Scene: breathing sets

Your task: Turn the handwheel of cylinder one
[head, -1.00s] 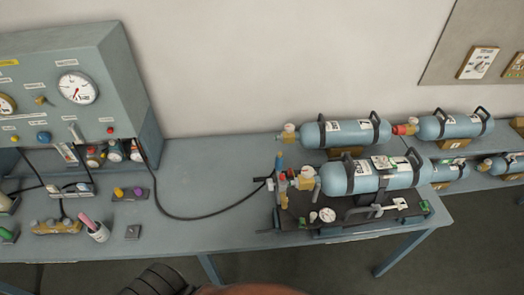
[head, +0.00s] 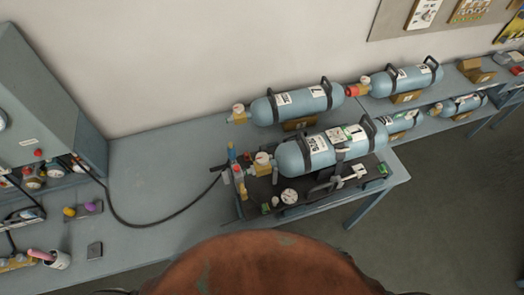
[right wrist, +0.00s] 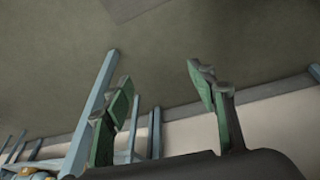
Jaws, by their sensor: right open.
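A blue-grey cylinder (head: 300,154) lies on a black board (head: 258,212) at the front of the bench in the head view. Its brass valve (head: 262,170) and a round gauge are at its left end. Another blue-grey cylinder (head: 268,110) lies behind it, with a brass valve (head: 238,116) at its left end. The labels are too small to read surely, and I cannot clearly make out a handwheel. My right gripper (right wrist: 161,84) is open and empty in the right wrist view, away from the cylinders. Neither gripper shows in the head view.
More cylinders (head: 414,78) lie farther right. A grey gauge cabinet (head: 45,110) stands at the left, and a black hose (head: 150,222) runs from it to the board.

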